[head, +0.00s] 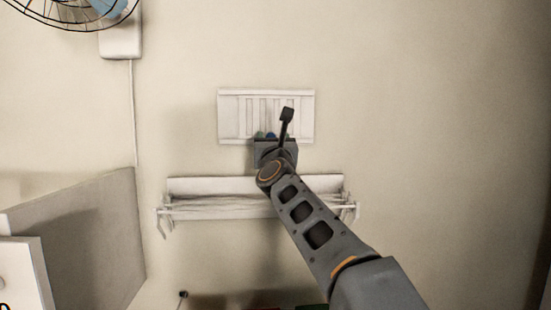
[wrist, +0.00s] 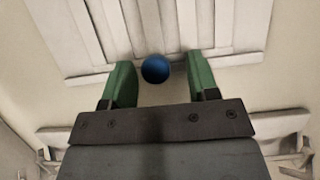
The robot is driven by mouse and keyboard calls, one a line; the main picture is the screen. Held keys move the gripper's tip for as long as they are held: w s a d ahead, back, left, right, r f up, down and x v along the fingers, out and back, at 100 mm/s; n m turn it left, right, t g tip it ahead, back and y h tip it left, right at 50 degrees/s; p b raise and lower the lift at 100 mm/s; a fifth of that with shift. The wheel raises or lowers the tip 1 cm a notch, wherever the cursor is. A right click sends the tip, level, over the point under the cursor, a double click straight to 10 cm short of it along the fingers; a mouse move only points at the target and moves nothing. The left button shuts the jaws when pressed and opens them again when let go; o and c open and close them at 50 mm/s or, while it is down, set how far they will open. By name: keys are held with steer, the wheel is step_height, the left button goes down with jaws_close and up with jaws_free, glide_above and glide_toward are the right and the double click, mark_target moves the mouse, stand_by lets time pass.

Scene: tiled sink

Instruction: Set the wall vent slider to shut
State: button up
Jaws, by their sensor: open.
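The white wall vent (head: 232,115) with vertical slats is on the wall, and its lower part fills the top of the wrist view (wrist: 220,30). A round blue knob (wrist: 155,69) shows at the vent's lower edge. In the head view the blue knob (head: 270,136) is mostly hidden by my wrist. My gripper (wrist: 158,75) is open, with one green finger on each side of the knob. Whether the knob is as deep as the fingertips is hard to tell.
A white wall rack (head: 215,187) with rails is below the vent, under my arm. A fan (head: 75,12) hangs at upper left with a cord down the wall. A grey panel (head: 85,240) stands at lower left. The wall to the right is clear.

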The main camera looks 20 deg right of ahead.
steer(key=b+v, duration=0.4)
steer(key=v, duration=0.8)
steer(key=shift+s+f, duration=0.1)
steer(key=shift+s, duration=0.05)
